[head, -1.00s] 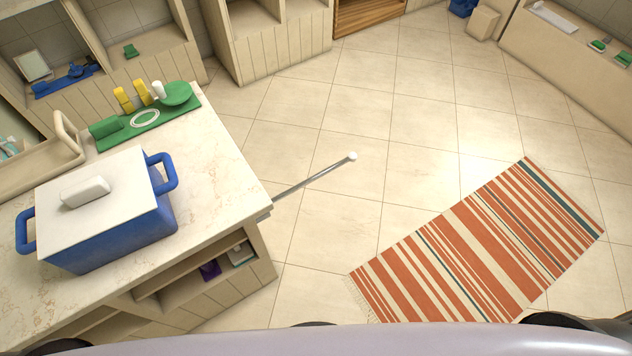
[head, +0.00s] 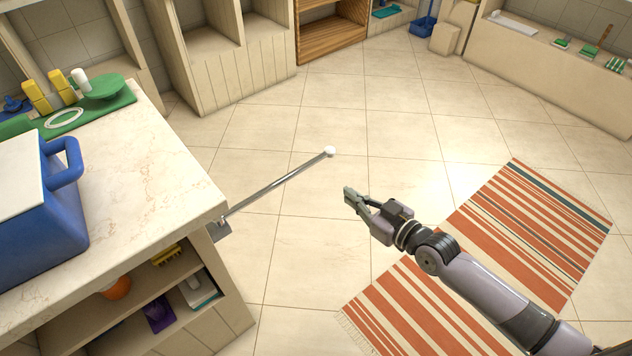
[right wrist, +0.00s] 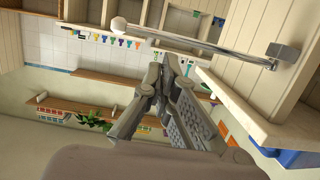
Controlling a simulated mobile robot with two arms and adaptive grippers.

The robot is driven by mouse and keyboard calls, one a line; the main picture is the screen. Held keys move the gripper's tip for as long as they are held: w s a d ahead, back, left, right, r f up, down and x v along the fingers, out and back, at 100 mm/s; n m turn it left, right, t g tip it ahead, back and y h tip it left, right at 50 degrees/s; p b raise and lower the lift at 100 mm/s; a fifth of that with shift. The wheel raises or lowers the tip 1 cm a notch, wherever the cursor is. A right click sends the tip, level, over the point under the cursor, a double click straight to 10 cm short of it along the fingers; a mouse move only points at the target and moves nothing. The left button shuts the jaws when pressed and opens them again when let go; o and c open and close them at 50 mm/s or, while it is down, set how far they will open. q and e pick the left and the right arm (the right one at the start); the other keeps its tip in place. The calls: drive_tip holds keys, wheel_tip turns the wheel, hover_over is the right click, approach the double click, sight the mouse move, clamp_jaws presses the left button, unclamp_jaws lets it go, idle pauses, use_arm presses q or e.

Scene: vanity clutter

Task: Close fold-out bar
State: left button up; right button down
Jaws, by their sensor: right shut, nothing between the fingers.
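The fold-out bar (head: 275,186) is a thin metal rod with a white ball at its tip (head: 330,152). It sticks out from a bracket (head: 218,230) on the counter's side, over open floor. My right gripper (head: 350,194) is shut and empty. In the head view it is to the right of and below the bar's tip, apart from it. In the right wrist view the bar (right wrist: 195,41) crosses the top, its ball at the left and its bracket at the right; the gripper fingers (right wrist: 160,75) point up below it. My left gripper is not in view.
A striped rug (head: 540,230) lies on the floor at right. Tiled floor around the bar is clear.

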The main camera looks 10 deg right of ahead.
sight(309, 166)
drive_tip(key=b+x, duration=0.2)
drive_tip(key=x, duration=1.1)
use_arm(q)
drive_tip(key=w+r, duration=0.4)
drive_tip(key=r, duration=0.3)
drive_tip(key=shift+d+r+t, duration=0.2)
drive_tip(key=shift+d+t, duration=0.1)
use_arm(e)
drive_tip(key=shift+w+a, duration=0.25)
drive_tip(key=shift+w, duration=0.15)
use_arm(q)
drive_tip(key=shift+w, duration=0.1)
